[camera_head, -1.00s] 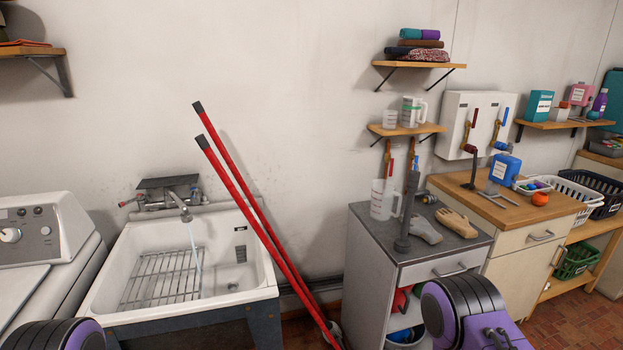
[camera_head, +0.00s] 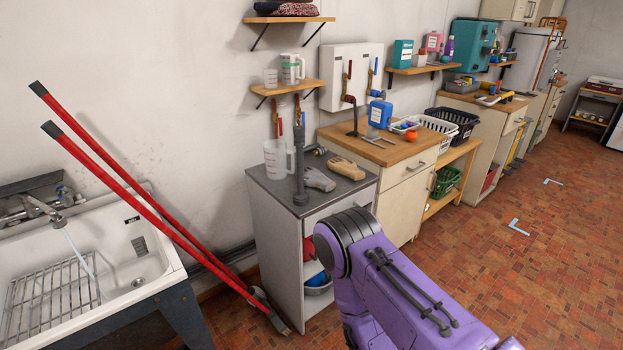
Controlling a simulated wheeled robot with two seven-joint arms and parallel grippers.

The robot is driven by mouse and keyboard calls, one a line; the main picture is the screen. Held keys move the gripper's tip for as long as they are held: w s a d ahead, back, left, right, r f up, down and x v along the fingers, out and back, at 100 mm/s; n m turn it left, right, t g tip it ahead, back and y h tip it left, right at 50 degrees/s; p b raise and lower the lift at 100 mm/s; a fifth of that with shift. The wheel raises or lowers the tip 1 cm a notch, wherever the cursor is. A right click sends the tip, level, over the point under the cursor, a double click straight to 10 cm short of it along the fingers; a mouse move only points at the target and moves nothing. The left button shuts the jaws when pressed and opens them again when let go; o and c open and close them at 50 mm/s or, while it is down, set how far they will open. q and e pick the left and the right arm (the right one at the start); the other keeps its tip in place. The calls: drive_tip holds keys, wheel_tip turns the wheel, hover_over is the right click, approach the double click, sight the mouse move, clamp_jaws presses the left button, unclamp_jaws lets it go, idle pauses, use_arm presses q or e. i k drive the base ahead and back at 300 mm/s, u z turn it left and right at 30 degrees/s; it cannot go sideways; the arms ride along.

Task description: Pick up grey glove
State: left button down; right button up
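The grey glove (camera_head: 319,179) lies flat on the grey top of a small cabinet (camera_head: 268,184) right of the sink. A tan glove (camera_head: 346,168) lies just to its right. A dark grey upright pipe (camera_head: 300,172) stands at its left. My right arm shows at the lower middle, below and right of the cabinet, but its gripper is out of view. My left arm and gripper are out of view.
A clear measuring jug (camera_head: 277,160) stands behind the pipe. A white sink (camera_head: 150,282) and two leaning red poles (camera_head: 150,203) are at left. A wooden counter (camera_head: 400,146) adjoins the cabinet at right.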

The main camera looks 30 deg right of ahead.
sight(313, 177)
drive_tip(key=k, duration=0.6)
drive_tip(key=z, duration=0.6)
drive_tip(key=i, duration=1.15)
drive_tip(key=z, duration=0.6)
